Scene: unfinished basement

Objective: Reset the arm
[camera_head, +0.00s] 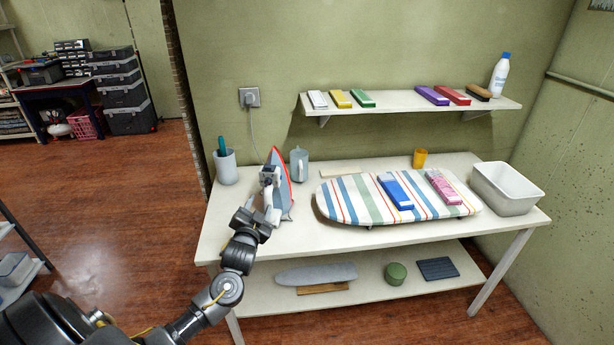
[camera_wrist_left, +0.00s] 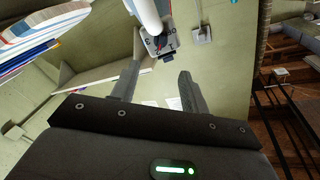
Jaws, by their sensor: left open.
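My left gripper (camera_head: 262,215) reaches over the left part of the table in the head view. Its two fingers stand apart with nothing clearly between them; they also show in the left wrist view (camera_wrist_left: 158,78). An iron (camera_head: 284,190) with a red-edged soleplate stands upright on the table, right by the fingers. A white and grey part of the iron (camera_wrist_left: 150,18) shows just beyond the fingers in the left wrist view. Whether the fingers touch it I cannot tell. My right gripper is not in view.
A wall shelf (camera_head: 400,108) hangs above. A cord (camera_head: 252,130) runs from the outlet.

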